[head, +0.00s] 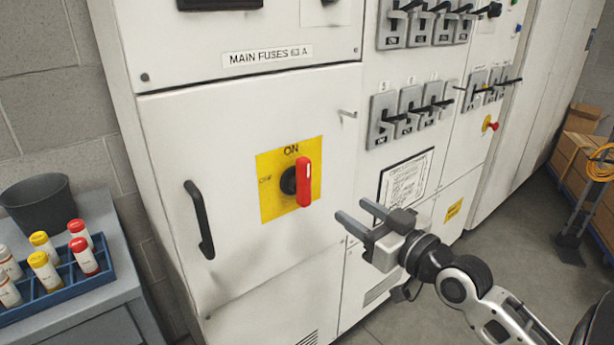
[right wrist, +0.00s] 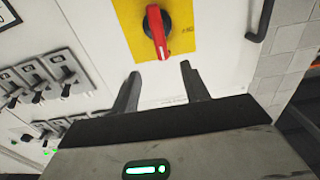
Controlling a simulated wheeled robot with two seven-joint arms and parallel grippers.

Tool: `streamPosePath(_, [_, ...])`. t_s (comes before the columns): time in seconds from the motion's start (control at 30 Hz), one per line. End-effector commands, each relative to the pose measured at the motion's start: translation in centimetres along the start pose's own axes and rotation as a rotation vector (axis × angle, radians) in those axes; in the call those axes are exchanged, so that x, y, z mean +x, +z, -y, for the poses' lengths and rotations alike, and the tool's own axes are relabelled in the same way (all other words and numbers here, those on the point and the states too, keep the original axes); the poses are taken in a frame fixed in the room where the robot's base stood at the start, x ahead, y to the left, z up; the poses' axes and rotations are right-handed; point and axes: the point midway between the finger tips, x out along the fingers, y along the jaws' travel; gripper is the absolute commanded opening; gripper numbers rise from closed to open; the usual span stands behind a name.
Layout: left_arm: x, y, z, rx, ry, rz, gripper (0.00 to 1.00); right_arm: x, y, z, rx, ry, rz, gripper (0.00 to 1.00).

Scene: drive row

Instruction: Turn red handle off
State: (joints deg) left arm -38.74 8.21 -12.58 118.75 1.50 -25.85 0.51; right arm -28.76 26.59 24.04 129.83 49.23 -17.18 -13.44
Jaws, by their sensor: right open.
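The red handle (head: 303,182) sits on a black hub over a yellow plate (head: 276,209) on the white cabinet door. It stands upright, in line with the word ON at the plate's top; OFF is at the plate's left. My right gripper (head: 350,214) is open and empty, apart from the handle, to its lower right. In the right wrist view the red handle (right wrist: 156,31) shows beyond the open fingers (right wrist: 158,82), with nothing between them. My left gripper is not in view.
A black door pull (head: 199,220) is left of the yellow plate. Grey switches (head: 410,113) line the panel at the right. A blue rack (head: 62,285) of capped tubes and a dark bin (head: 38,206) stand on a grey cabinet at left. Boxes (head: 581,135) are far right.

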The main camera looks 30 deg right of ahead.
Motion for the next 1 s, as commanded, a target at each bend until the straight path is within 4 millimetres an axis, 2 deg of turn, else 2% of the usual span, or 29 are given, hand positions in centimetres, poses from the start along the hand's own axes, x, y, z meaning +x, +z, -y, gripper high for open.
streamPosePath(0.17, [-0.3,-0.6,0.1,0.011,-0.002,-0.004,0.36,2.0,-0.4,-0.1,0.004,0.001,-0.007,0.45])
streamPosePath(0.7, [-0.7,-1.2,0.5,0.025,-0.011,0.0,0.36,12.8,-0.2,0.0,0.005,0.0,-0.002,0.45])
streamPosePath(0.83, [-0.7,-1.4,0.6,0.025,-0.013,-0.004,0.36,14.5,-0.1,0.0,0.005,0.0,-0.002,0.45])
streamPosePath(1.0, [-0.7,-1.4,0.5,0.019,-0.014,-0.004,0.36,15.6,0.0,0.0,0.003,0.0,0.0,0.45])
